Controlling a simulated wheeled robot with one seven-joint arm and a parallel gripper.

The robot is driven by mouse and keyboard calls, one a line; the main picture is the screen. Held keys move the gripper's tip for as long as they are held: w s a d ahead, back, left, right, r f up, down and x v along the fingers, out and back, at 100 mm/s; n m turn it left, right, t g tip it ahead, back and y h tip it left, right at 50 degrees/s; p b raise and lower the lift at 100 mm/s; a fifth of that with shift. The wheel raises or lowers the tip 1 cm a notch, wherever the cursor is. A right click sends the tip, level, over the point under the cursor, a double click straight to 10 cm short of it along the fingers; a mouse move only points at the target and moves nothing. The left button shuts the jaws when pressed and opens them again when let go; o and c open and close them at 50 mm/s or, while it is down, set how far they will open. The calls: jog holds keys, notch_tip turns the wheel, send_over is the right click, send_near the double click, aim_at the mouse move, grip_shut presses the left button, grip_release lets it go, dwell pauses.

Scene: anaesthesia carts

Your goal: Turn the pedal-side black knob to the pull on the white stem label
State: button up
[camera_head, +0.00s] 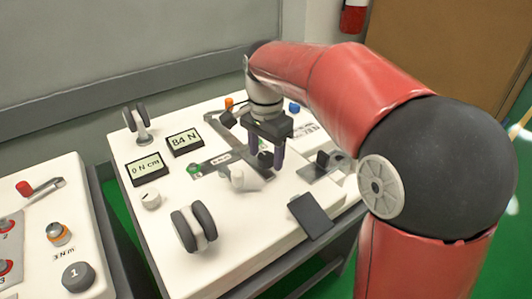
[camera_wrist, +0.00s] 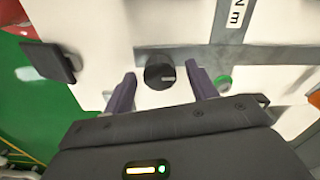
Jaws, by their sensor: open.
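A round black knob (camera_wrist: 158,73) with a pale pointer mark sits on the white panel (camera_wrist: 170,23) in the wrist view; its mark points right. My gripper (camera_wrist: 163,77) is open, with its purple fingers on either side of the knob. A gap shows on each side, more on the right; I cannot tell whether the fingers reach down beside it. In the head view my gripper (camera_head: 268,156) is over the middle of the cart, and the knob (camera_head: 265,160) is partly hidden. The black pedal (camera_head: 311,215) is at the cart's front edge. I cannot make out the pull or the stem label.
Two displays (camera_head: 184,142) stand at the back left. A dark double wheel (camera_head: 194,227), a white knob (camera_head: 151,200) and a white cylinder (camera_head: 240,180) are on the panel. A metal bracket (camera_head: 322,164) is to the right. A second cart (camera_head: 30,210) is at left.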

jog(key=shift+c, duration=0.4)
jog(key=c, duration=0.9)
jog(key=shift+r+n, duration=0.1)
jog(key=shift+n, duration=0.2)
jog(key=n+p, duration=0.2)
jog(key=shift+r+n, duration=0.1)
jog(key=shift+n, duration=0.3)
jog(key=n+p, duration=0.1)
jog(key=n, duration=0.1)
jog(key=shift+n+p, duration=0.3)
jog(key=shift+n, duration=0.1)
jog(key=n+p, duration=0.2)
jog(key=n, duration=0.3)
jog(key=shift+n, duration=0.3)
